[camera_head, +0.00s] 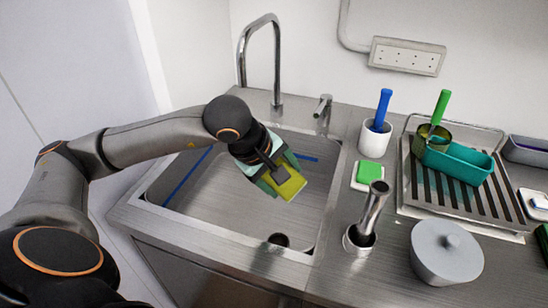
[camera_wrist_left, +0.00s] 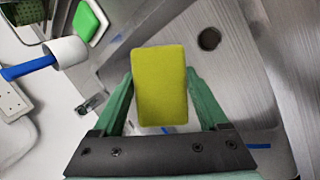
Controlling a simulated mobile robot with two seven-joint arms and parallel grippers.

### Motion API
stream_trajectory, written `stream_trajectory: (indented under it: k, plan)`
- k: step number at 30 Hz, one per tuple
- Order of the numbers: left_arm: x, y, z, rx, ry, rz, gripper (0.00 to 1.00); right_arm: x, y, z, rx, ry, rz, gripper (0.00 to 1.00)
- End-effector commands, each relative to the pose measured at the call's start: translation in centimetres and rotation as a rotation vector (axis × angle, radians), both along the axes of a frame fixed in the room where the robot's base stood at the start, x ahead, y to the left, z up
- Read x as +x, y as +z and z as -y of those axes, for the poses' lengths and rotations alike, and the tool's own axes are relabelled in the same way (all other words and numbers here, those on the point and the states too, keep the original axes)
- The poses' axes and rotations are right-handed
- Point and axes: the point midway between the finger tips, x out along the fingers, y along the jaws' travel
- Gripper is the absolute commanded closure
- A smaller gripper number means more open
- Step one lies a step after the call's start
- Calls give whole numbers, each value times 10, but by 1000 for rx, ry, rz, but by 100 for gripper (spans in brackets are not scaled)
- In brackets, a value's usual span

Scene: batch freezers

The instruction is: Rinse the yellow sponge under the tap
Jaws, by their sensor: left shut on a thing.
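The yellow sponge (camera_head: 291,188) is held over the sink basin by my left gripper (camera_head: 281,178). In the left wrist view the sponge (camera_wrist_left: 160,85) sits between the two green fingers, which are shut on it. The tall curved tap (camera_head: 275,60) stands at the back of the sink (camera_head: 225,190), behind and a little left of the gripper. No water shows at the tap's mouth. A short lever (camera_head: 322,105) stands right of the tap. My right gripper does not show.
Right of the sink are a white cup with a blue-handled tool (camera_head: 374,138), a green sponge on a white dish (camera_head: 367,173), a metal cylinder holder (camera_head: 359,240) and a grey lidded pot (camera_head: 446,252). A drain rack (camera_head: 470,205) holds a teal tray (camera_head: 458,163). The basin is otherwise clear.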

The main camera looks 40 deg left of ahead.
Motion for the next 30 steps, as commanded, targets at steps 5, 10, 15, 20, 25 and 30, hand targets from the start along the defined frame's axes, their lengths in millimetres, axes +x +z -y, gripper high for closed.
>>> stream_trajectory:
  k: [5, 10, 15, 20, 25, 30]
  plan:
    - [7, 20, -13, 67, 273, 116, 85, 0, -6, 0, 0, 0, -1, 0]
    - [9, 33, -22, 119, 405, 161, 85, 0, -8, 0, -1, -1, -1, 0]
    - [10, 37, -28, 136, 445, 173, 85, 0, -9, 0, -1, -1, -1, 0]
    - [16, 34, -36, 137, 448, 170, 85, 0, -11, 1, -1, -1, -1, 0]
    - [26, 30, -49, 137, 446, 169, 85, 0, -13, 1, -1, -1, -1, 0]
    - [37, 27, -63, 137, 448, 169, 85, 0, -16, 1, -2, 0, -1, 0]
